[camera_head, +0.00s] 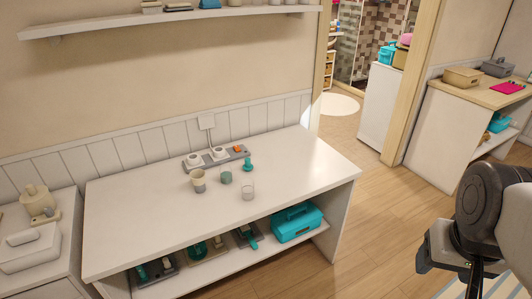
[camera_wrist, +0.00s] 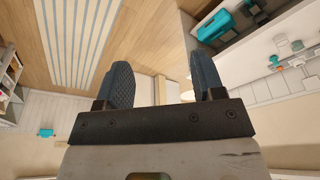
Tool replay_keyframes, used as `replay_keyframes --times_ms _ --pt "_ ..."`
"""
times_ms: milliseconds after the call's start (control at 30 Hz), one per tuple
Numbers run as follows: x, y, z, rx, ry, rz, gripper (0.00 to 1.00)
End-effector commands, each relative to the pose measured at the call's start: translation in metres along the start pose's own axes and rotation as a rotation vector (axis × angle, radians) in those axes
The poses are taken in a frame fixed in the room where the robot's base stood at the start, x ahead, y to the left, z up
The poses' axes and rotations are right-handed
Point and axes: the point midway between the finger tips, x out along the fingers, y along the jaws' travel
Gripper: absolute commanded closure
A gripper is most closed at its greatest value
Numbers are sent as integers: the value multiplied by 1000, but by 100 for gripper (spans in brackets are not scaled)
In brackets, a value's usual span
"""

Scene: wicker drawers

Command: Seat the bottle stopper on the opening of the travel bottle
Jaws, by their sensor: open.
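A small teal piece (camera_head: 247,162) with a narrow top and wider base stands on the white table (camera_head: 130,220), at the tray's right end; it could be the stopper or the bottle. Near it stand a beige cup (camera_head: 198,181), a grey-green container (camera_head: 226,176) and a clear glass (camera_head: 247,191). I cannot tell for certain which is the travel bottle. My gripper (camera_wrist: 163,75) is open and empty in the wrist view, well away from these objects. In the head view my arm is at the lower right, off the table.
A grey tray (camera_head: 184,168) with white cups and an orange item lies at the table's back. A teal box (camera_head: 297,222) and several trays sit on the shelf below. The table's left half and right end are clear. A cabinet (camera_head: 70,240) stands left.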

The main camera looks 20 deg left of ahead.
Motion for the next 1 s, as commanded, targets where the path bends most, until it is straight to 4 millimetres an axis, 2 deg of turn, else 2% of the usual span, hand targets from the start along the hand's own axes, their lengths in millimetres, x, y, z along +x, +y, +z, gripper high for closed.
replay_keyframes --times_ms 167,367,767,1000 --pt "-2 -2 -8 12 -2 -1 38" --pt "-6 -9 -36 55 -11 -6 38" --pt "-9 -40 -125 203 -40 -14 38" --pt "-3 -64 -179 296 -58 -16 38"
